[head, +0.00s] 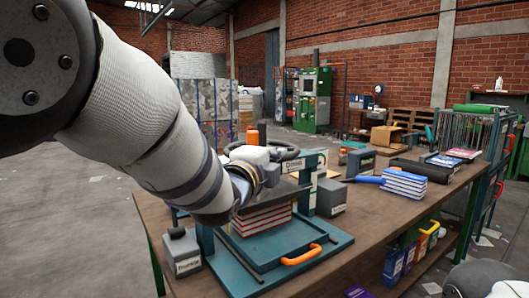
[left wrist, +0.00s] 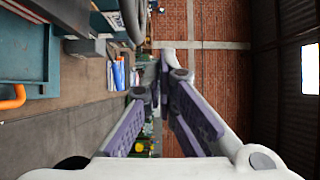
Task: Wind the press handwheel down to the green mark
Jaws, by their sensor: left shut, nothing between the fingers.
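The press stands on the brown workbench, with a teal base plate (head: 325,247), an orange handle and a red-and-white stack (head: 262,220) under its dark plate. Its dark handwheel (head: 293,153) sits on top, partly hidden behind my left gripper (head: 266,173). In the left wrist view the fingers of my left gripper (left wrist: 163,60) meet at the tips with nothing between them. A dark curved rim, likely the handwheel (left wrist: 134,18), shows beyond them at the upper left. I cannot tell whether the gripper touches the wheel. My right gripper is out of view.
A grey labelled block (head: 182,251) stands left of the press and another grey block (head: 331,197) right of it. A blue-and-white book stack (head: 404,183) lies farther right. A wire rack (head: 470,130) stands beyond the bench. The bench front right of the press is clear.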

